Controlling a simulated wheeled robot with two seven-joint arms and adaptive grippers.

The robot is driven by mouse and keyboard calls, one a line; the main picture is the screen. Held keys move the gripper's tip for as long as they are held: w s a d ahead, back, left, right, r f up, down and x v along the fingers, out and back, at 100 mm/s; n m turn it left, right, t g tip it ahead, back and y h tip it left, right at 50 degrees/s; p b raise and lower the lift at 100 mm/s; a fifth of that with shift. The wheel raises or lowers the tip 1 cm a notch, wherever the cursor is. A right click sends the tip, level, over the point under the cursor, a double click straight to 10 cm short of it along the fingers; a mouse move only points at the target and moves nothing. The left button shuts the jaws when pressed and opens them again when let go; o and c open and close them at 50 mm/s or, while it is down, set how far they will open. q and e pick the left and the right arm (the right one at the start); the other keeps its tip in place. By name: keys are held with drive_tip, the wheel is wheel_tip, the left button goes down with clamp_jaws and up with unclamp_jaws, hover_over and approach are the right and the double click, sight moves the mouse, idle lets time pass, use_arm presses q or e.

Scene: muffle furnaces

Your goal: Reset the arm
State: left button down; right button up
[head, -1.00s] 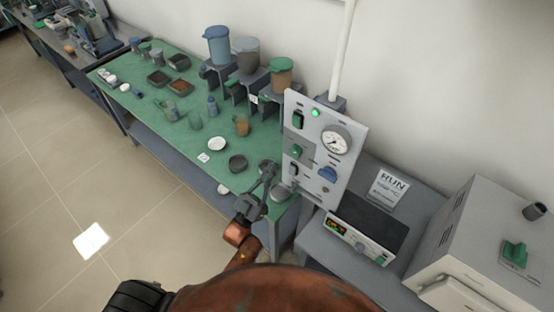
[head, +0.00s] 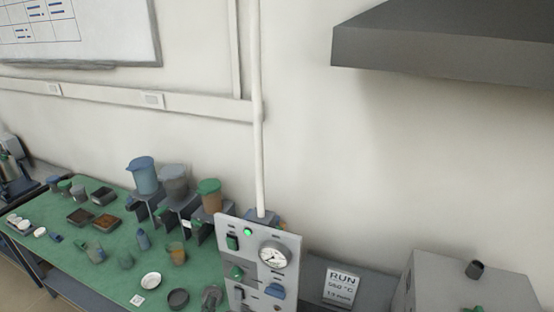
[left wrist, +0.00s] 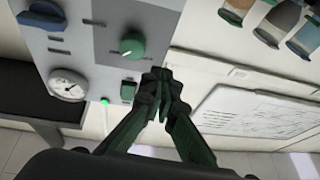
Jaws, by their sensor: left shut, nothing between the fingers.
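My left gripper (head: 212,297) is only just in the head view, at the bottom edge beside the left side of the grey control panel (head: 262,238). In the left wrist view my left gripper (left wrist: 163,85) is shut and empty, its fingertips together near the panel's edge. The panel also shows there (left wrist: 95,25), with a green knob (left wrist: 132,46), a blue knob (left wrist: 42,20), a round gauge (left wrist: 68,85) and a lit green lamp (left wrist: 104,101). My right gripper is not in view.
A green-topped bench (head: 118,284) at left holds jars, dishes and several small containers. A white box-shaped furnace (head: 470,285) stands at lower right, near a RUN card (head: 341,287). A dark hood (head: 450,45) hangs at upper right, and a white pipe (head: 259,150) runs up the wall.

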use_arm(q)
drive_tip(key=s+a+f+n+g+y, duration=0.1)
drive_tip(key=s+a+f+g+y, duration=0.1)
drive_tip(key=s+a+f+g, duration=0.4)
drive_tip(key=s+a+f+n+g+y, duration=0.1)
drive_tip(key=a+f+g+y, duration=0.15)
drive_tip(key=f, duration=0.55)
drive_tip(key=s+a+f+g+y, duration=0.1)
drive_tip(key=s+a+f+g, duration=0.15)
drive_tip(key=s, duration=0.45)
drive_tip(key=s+a+f+g, duration=0.15)
drive_tip(key=s+g, duration=0.25)
drive_tip(key=s, duration=0.4)
drive_tip(key=s+a+f+g+y, duration=0.1)
drive_tip(key=s+f+g, duration=0.15)
drive_tip(key=s, duration=0.45)
wheel_tip(320, 180, down, 33)
drive_tip(key=s+d+g+b, duration=0.2)
drive_tip(key=b, duration=0.1)
drive_tip(key=s+f+g+b, duration=0.1)
drive_tip(key=s+f+b, duration=0.1)
drive_tip(key=s+f, duration=1.7)
drive_tip(key=shift+a+f+m+h, duration=0.3)
drive_tip(key=shift+f+m+h, duration=0.1)
drive_tip(key=shift+h, duration=0.05)
